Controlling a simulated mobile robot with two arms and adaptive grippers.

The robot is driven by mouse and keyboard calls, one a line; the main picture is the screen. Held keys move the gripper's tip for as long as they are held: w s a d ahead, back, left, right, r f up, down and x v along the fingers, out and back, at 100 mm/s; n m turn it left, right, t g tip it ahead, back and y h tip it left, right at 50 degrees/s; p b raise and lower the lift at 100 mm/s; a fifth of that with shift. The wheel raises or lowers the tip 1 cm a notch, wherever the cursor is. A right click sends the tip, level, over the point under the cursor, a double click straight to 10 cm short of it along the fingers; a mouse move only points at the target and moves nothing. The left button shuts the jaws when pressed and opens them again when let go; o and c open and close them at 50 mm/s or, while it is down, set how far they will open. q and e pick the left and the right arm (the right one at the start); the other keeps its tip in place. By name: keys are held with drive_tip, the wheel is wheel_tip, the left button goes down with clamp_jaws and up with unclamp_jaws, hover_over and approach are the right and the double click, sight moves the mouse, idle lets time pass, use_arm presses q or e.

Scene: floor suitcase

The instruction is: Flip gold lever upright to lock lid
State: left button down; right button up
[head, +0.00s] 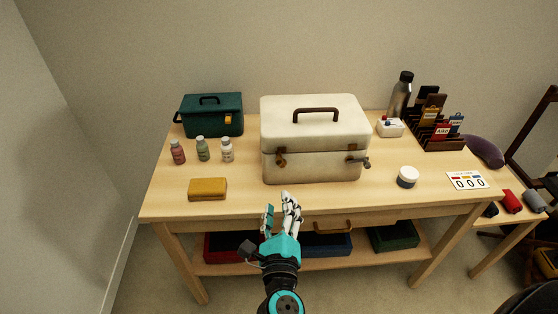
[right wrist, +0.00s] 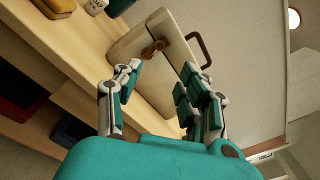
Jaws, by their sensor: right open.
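A cream case (head: 315,135) with its lid down stands on the wooden table, a brown handle on top. A gold-brown lever (head: 281,160) sits at the front left of its lid seam; it also shows in the right wrist view (right wrist: 154,48). A second latch (head: 358,162) at the front right has a greyish lever pointing out to the right. My right gripper (head: 281,202), a teal and white fingered hand, is open and empty in front of the table's front edge, below the gold-brown lever and apart from it. My left gripper is not in view.
A yellow box (head: 207,189), several small bottles (head: 203,150) and a green toolbox (head: 212,115) are to the left. A round jar (head: 407,177) and a number card (head: 468,181) lie to the right. The tabletop before the case is clear.

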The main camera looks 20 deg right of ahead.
sight(279, 163)
drive_tip(key=p+x, duration=0.1)
drive_tip(key=x, duration=1.4)
drive_tip(key=shift+d, duration=0.1)
drive_tip(key=shift+c, duration=0.4)
clamp_jaws()
